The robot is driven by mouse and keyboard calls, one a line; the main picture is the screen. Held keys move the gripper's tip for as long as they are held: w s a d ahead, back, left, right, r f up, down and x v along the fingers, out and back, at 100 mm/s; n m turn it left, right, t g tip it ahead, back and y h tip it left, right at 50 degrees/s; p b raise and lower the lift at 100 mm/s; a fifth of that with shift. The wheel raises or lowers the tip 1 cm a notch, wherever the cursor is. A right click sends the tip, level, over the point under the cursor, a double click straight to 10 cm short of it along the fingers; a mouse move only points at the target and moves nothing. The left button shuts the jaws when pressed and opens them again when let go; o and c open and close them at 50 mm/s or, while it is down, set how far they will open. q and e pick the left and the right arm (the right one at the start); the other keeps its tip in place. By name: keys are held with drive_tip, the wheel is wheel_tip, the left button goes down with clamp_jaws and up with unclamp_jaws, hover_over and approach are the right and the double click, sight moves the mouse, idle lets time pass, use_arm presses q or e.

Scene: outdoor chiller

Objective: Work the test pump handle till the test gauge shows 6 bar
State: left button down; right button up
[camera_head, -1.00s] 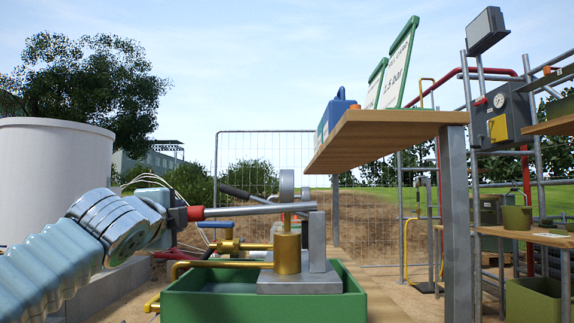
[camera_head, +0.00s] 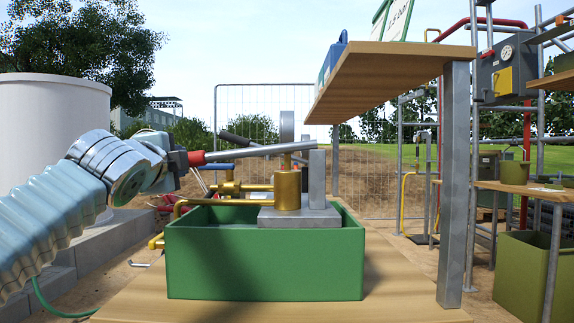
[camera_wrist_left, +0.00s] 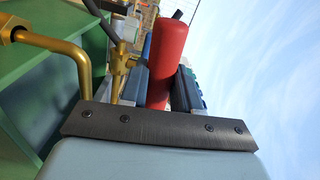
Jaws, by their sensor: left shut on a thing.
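The test pump stands in a green open-topped tank (camera_head: 265,262), with a brass cylinder (camera_head: 287,190) and a grey upright post (camera_head: 317,178). Its grey lever (camera_head: 250,151) slopes down to the left, ending in a red grip (camera_head: 196,158). My left gripper (camera_head: 187,159) is shut on the red grip. In the left wrist view the red grip (camera_wrist_left: 168,55) sits between the two fingers. My right gripper is not in view.
The tank stands on a wooden bench (camera_head: 270,312). A wooden shelf (camera_head: 390,60) on a metal post (camera_head: 454,185) overhangs at the right. Brass pipes (camera_head: 185,207) run at the tank's left. A wall box with a dial (camera_head: 507,52) is far right.

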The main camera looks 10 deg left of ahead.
use_arm(q)
drive_tip(key=f+b, duration=0.1)
drive_tip(key=f+n+b, duration=0.1)
drive_tip(key=f, duration=0.1)
drive_tip(key=f+n+b, duration=0.1)
drive_tip(key=shift+w+d+f, duration=0.1)
drive_tip(key=shift+d+f, duration=0.25)
drive_tip(key=shift+d, duration=0.05)
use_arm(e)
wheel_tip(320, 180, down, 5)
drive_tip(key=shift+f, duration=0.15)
